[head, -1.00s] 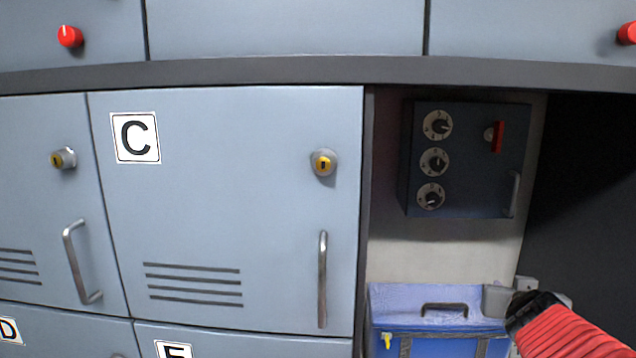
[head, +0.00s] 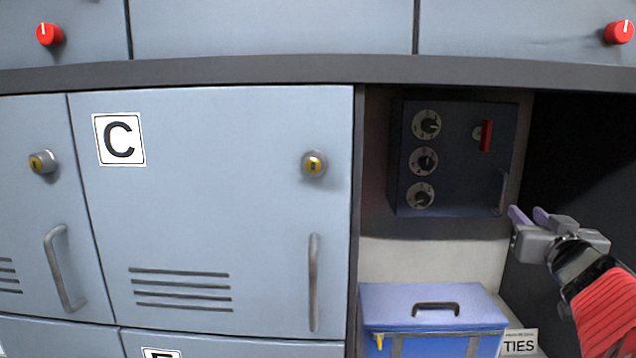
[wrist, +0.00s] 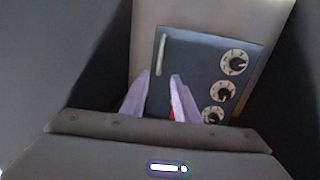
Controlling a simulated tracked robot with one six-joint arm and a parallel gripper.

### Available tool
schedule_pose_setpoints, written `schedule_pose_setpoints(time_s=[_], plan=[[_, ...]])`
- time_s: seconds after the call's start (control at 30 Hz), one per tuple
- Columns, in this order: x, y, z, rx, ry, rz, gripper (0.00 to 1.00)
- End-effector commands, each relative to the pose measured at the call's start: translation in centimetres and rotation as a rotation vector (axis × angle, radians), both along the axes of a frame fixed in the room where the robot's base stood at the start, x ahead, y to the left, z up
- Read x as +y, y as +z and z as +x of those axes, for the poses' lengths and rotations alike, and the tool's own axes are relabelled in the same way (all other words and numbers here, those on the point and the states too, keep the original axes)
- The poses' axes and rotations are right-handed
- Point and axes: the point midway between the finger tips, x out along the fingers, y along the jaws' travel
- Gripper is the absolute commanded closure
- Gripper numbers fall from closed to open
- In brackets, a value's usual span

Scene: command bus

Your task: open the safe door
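The safe (head: 455,180) is a dark blue box on the back wall of the open compartment, with its door shut. Its front has three dials (head: 423,161), a red lever (head: 486,135) at upper right and a grey bar handle (head: 502,190) at lower right. My gripper (head: 529,213) is just right of and below the handle, apart from it, with purple fingers spread and nothing between them. In the wrist view the handle (wrist: 161,55) lies beyond the fingertips (wrist: 159,78), between them in the picture. The red lever is mostly hidden by a finger there.
A blue box (head: 430,300) with a dark handle stands below the safe. A sign reading "TIES" (head: 520,343) is beside it. Locker door C (head: 220,210) is shut at left. The compartment's dark right side (head: 585,150) is close to my arm.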

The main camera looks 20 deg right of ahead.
Motion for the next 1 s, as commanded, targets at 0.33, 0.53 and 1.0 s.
schedule_pose_setpoints(time_s=[0.33,0.53,1.0], plan=[[-1.6,-0.1,3.1,0.0,0.002,0.002,0.72],[-2.7,-0.1,5.1,0.001,0.003,0.003,0.72],[-5.3,-0.1,9.9,0.0,0.003,0.001,0.72]])
